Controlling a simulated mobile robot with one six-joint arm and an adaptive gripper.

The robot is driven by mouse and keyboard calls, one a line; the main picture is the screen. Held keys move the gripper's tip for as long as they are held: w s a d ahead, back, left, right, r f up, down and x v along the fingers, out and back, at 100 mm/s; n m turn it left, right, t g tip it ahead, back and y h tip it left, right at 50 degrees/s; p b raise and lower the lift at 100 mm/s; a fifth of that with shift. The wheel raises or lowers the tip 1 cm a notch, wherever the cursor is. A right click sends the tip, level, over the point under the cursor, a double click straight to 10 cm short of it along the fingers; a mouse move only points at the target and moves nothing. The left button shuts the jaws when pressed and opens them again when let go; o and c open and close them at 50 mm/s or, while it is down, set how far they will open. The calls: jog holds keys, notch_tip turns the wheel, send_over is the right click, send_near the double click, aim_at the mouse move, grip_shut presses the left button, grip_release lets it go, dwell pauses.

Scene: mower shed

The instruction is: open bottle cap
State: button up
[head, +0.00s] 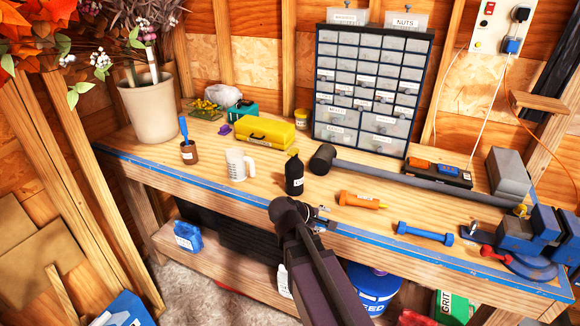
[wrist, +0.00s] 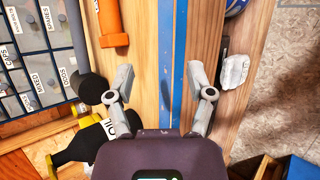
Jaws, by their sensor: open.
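The dark bottle (head: 294,177) with a white label stands upright on the workbench, left of my gripper. It also shows in the wrist view (wrist: 76,150) at the lower left, its label reading OIL and a yellow part at its top end. The cap's details are too small to tell. My gripper (head: 322,218) is over the front edge of the bench, right of the bottle and apart from it. In the wrist view my gripper (wrist: 160,72) has its fingers spread, with only the blue-striped bench edge below and nothing between them.
A long-handled mallet (head: 324,158) lies behind the bottle, and an orange tool (head: 361,200) lies to its right. A white measuring jug (head: 237,165) and a yellow case (head: 264,133) are to its left. A drawer cabinet (head: 370,90) stands at the back. A vise (head: 530,240) is at the right end.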

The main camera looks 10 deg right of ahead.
jog(key=w+a+r+n+t+h+b, duration=0.2)
jog(key=w+a+n+t+h+b, duration=0.3)
jog(key=n, duration=0.3)
jog(key=n+t+b, duration=0.7)
jog(key=n+t, duration=0.1)
jog(key=n, duration=0.3)
send_near(291, 155)
notch_tip(291, 155, down, 2)
jog(key=s+a, duration=0.2)
jog(key=shift+w+d+f, duration=0.1)
jog(key=shift+d, duration=0.1)
jog(key=shift+w+p, duration=0.1)
jog(key=shift+p, duration=0.2)
jog(key=p+x, duration=0.5)
jog(key=x, duration=0.8)
jog(key=shift+w+d, duration=0.1)
jog(key=shift+w, duration=0.2)
grip_shut()
